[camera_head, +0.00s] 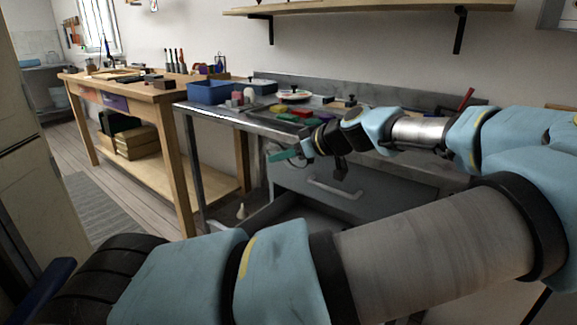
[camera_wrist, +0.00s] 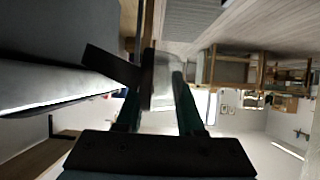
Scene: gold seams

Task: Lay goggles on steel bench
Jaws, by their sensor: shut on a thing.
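The steel bench (camera_head: 235,118) stands against the wall, with a grey metal top and a front edge facing me. My gripper (camera_head: 280,155) is in front of that edge, a little below the top. In the wrist view my gripper (camera_wrist: 160,95) has its two teal fingers closed around the goggles (camera_wrist: 164,88), a clear lens part with a dark band to its left. The goggles are mostly hidden or too small to make out in the head view. The bench's pale edge (camera_wrist: 60,95) shows at the left of the wrist view, apart from the goggles.
A blue bin (camera_head: 209,93), a plate (camera_head: 293,94) and several coloured blocks crowd the bench top. Bare metal shows near its front left edge. A drawer (camera_head: 300,212) stands open below. A wooden workbench (camera_head: 150,96) is to the left, and a shelf (camera_head: 370,8) hangs above.

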